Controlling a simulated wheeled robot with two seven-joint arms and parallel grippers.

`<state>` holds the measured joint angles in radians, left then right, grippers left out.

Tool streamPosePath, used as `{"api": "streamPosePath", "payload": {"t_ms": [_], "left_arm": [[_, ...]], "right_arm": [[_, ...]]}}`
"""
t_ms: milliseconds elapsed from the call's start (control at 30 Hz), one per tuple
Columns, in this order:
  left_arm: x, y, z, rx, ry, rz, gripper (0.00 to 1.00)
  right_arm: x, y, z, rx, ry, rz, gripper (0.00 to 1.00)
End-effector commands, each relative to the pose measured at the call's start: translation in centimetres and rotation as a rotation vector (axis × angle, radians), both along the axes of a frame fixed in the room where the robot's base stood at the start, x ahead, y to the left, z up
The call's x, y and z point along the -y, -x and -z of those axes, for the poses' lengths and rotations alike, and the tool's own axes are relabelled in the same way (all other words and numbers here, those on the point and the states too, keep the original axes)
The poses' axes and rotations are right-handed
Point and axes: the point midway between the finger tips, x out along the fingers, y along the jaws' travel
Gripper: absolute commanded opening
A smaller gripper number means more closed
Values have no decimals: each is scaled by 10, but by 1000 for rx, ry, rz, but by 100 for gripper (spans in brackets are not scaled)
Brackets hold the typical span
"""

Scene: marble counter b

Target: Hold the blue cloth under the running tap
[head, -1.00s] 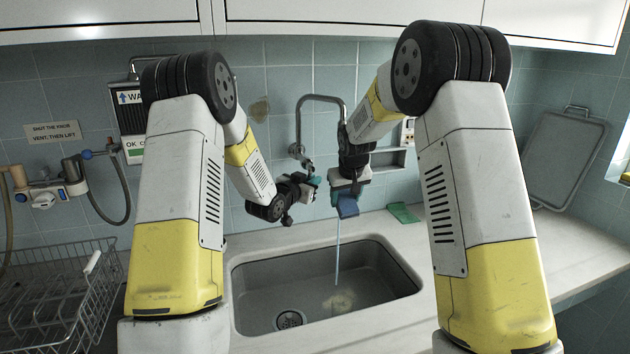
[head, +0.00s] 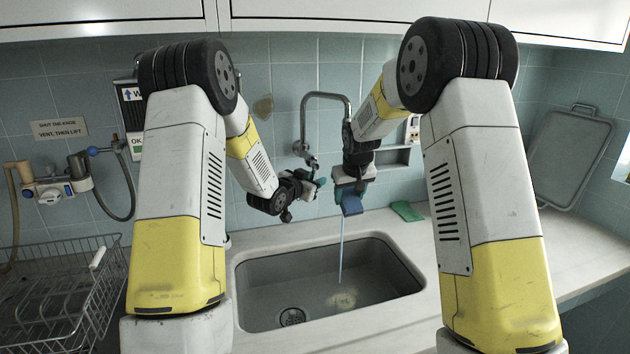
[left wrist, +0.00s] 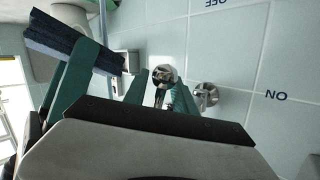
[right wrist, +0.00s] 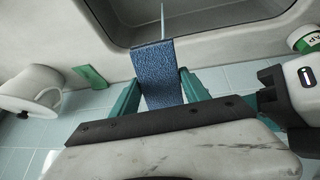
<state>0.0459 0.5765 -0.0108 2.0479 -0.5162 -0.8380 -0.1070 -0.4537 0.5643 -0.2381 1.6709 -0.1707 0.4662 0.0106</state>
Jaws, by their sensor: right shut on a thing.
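The blue cloth (head: 351,204) hangs from my right gripper (head: 351,186), which is shut on it below the tap (head: 326,95). It also shows in the right wrist view (right wrist: 158,70), between the teal fingers. A thin water stream (head: 341,245) falls from just below the cloth into the sink (head: 262,283). The spout's end is hidden behind my right gripper. My left gripper (head: 314,184) is open near the wall fitting of the tap. In the left wrist view a round metal tap fitting (left wrist: 163,76) shows between its fingertips; contact is unclear.
A wire dish rack (head: 62,290) stands left of the sink. A green sponge or pad (head: 407,211) lies on the counter (head: 480,225) behind the sink. A grey tray (head: 568,155) leans at the right wall. The wall carries "ON" and "OFF" marks by the tap. The right counter is clear.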

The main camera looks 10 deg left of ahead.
Motion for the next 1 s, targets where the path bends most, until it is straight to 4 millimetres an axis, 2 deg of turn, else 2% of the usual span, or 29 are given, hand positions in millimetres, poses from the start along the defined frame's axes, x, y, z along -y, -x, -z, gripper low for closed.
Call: {"api": "streamPosePath", "payload": {"t_ms": [500, 700, 1000], "left_arm": [[-36, 89, -20, -2, -1, -3, 32], [-41, 103, -23, -2, -1, -2, 32], [-41, 104, -23, -3, -1, -1, 32]], "right_arm": [[0, 0, 0, 0, 0, 0, 21], [0, 0, 0, 0, 0, 0, 21], [0, 0, 0, 0, 0, 0, 21]]}}
